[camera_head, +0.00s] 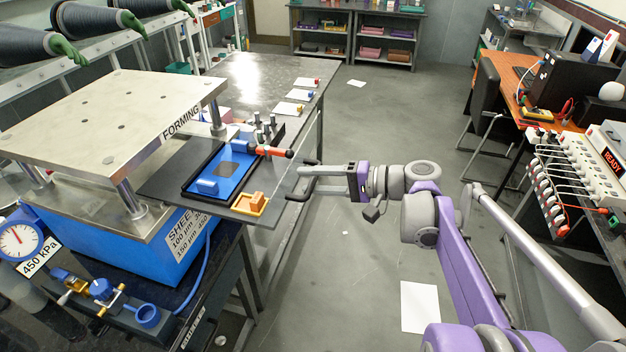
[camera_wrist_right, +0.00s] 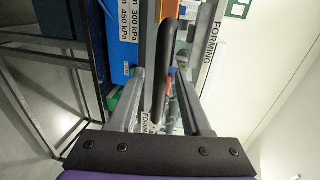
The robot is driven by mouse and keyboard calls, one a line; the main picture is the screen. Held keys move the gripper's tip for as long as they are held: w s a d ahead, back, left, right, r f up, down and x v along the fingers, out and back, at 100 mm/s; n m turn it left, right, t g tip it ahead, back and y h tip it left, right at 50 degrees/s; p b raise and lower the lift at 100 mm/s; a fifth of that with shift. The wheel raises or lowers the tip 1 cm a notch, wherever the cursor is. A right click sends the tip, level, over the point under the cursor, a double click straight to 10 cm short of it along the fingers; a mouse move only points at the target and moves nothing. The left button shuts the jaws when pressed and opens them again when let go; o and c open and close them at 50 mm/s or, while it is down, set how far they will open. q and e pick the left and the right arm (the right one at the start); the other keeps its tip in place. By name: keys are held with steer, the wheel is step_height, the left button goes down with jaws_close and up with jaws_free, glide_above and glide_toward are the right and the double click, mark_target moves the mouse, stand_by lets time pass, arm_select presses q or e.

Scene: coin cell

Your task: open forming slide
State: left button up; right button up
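The forming press (camera_head: 110,100), with a metal top plate marked FORMING and a blue body, stands at left. A dark slide plate (camera_head: 160,182) projects from it toward the right. It carries a black-framed blue tray (camera_head: 238,160). A black bar handle (camera_head: 296,196) sits at the plate's outer edge; in the right wrist view it (camera_wrist_right: 160,75) runs between my fingers. My right gripper (camera_head: 304,171) is at this handle. Its two fingers (camera_wrist_right: 160,80) stand apart with visible gaps on either side of the bar. My left gripper is not in view.
A small yellow tray (camera_head: 249,204) with an orange block sits near the plate's front edge. An orange-tipped lever (camera_head: 276,152) stands behind. A gauge (camera_head: 18,240) marked 450 kPa is at lower left. Open floor (camera_head: 350,270) lies right of the press table.

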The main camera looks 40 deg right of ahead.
steer(key=b+v, duration=0.1)
steer(key=v, duration=0.9)
steer(key=shift+s+d, duration=0.25)
steer(key=shift+s, duration=0.05)
steer(key=shift+a, duration=0.1)
steer(key=a+f+n+g+h, duration=0.25)
steer(key=a+f+g, duration=0.35)
steer(key=a+f, duration=0.85)
steer(key=s+a+f+n+h, duration=0.6)
steer(key=s+f+n+h, duration=0.1)
steer(key=f+n, duration=0.1)
steer(key=shift+s+a+f+g, duration=0.25)
steer(key=shift+a+f+g, duration=0.1)
steer(key=shift+f, duration=0.15)
